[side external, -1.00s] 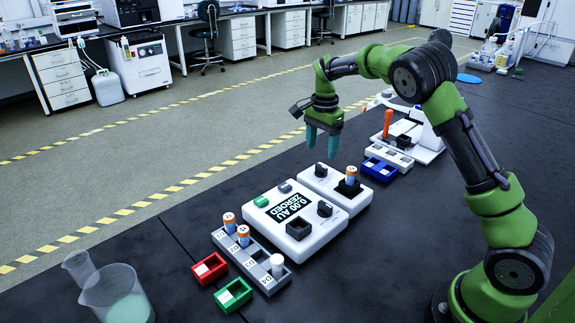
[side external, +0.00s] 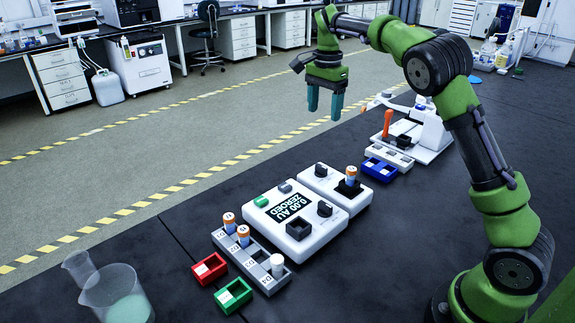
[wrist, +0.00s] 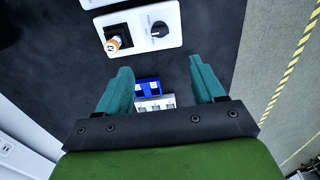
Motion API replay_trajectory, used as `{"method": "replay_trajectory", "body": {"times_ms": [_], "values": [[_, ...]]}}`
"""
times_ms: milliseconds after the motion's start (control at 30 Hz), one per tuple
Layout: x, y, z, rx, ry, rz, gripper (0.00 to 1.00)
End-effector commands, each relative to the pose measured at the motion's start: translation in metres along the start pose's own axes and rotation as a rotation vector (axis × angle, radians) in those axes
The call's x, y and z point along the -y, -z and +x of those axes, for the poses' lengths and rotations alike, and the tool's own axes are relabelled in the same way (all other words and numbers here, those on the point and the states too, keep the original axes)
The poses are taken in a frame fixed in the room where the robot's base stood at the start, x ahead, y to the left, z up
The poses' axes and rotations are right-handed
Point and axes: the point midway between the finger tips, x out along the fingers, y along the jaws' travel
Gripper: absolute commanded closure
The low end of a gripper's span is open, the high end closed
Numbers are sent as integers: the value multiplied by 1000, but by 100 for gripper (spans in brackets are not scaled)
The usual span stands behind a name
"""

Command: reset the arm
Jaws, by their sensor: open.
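My gripper (side external: 324,103) is raised in the air above the far side of the bench in the side external view. Its two teal fingers are apart with nothing between them. In the wrist view my gripper (wrist: 163,80) also shows open and empty, with a blue tray (wrist: 147,88) and a grey rack (wrist: 155,103) far below. An orange-capped vial (side external: 351,175) stands in the black socket of a white module (side external: 325,190); the vial (wrist: 113,43) also shows in the wrist view.
A white instrument (side external: 292,219) reads "0.00 AU ZEROED". A grey rack (side external: 252,262) holds several vials. Red (side external: 209,269) and green (side external: 233,295) trays, a beaker (side external: 117,295), a blue tray (side external: 381,169) and a white device with an orange handle (side external: 387,124) stand around. The air around my gripper is clear.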

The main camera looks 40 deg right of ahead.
Motion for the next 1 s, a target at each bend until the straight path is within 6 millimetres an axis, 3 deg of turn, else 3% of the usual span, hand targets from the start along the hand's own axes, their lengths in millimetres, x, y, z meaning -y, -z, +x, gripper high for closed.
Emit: {"method": "replay_trajectory", "body": {"times_ms": [167, 367, 600, 800, 1000], "values": [[-6, 7, 22, -18, 9, -165, 32], [-47, -17, 15, 22, 125, -439, 32], [-120, -75, -3, 9, 329, -782, 32], [-188, -120, -6, -76, 482, -1019, 32], [-241, -146, 0, -173, 584, -1143, 32]]}}
